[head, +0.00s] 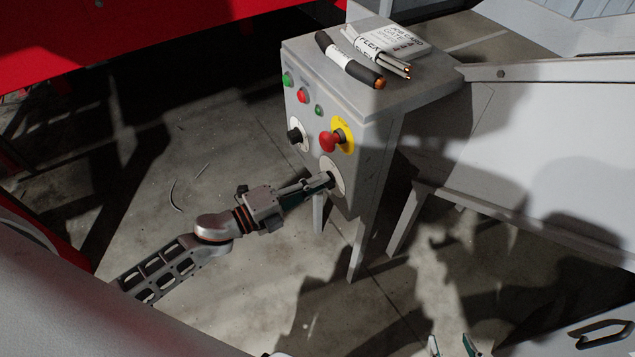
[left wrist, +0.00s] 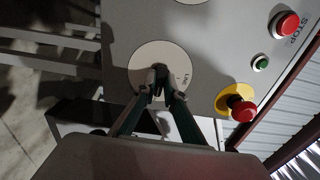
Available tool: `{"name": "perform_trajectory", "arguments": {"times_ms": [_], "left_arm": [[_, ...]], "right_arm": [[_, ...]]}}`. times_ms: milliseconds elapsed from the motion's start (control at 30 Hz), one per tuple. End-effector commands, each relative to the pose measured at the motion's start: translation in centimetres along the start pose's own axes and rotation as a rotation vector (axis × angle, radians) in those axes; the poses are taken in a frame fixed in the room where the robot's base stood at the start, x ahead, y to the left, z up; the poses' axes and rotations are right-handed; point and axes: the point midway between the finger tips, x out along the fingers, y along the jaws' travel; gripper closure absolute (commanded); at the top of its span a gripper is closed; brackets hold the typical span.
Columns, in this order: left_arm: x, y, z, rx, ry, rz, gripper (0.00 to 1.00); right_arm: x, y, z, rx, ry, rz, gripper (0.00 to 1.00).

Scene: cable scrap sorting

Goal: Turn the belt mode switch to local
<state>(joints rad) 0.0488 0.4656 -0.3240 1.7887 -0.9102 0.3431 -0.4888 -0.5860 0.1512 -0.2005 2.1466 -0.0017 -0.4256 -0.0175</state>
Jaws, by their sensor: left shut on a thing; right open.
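The grey control box carries a lower rotary switch with a round pale plate (head: 339,168). My left gripper (head: 327,181) reaches it from the left and is shut on its dark knob, which the fingers mostly hide. In the left wrist view the plate (left wrist: 141,58) shows behind my left gripper (left wrist: 161,84), with small lettering on its right side that I cannot read surely. The knob's pointing direction is hidden. My right gripper (head: 451,346) shows only its fingertips at the bottom edge, apart and empty.
Above the switch are a black knob (head: 296,136) and a red emergency stop (head: 331,141) on a yellow plate. Small green and red buttons (head: 302,96) sit higher. Machine panels stand right.

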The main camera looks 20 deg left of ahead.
Motion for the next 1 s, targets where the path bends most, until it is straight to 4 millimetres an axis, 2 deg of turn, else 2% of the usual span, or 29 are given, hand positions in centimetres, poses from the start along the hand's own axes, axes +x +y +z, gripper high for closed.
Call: {"name": "perform_trajectory", "arguments": {"times_ms": [333,400,433,800,1000], "left_arm": [[0.0,0.0,0.0,0.003,0.0,0.001,1.0],[0.0,0.0,0.0,0.002,0.0,0.001,0.77],[0.0,0.0,0.0,0.002,0.0,0.001,0.73],[-0.2,0.0,0.0,0.002,0.0,0.001,0.73],[-2.5,0.1,0.0,0.0,-0.001,0.003,0.73]], "right_arm": [[0.0,0.0,-0.1,0.004,0.001,0.001,0.58],[0.0,0.0,-0.1,0.004,0.001,0.001,0.58],[0.0,0.0,-0.1,0.004,0.001,0.001,0.58],[-0.1,0.1,0.4,-0.004,-0.007,-0.001,0.58],[-0.1,0.0,0.3,-0.002,-0.005,0.0,0.58]]}}
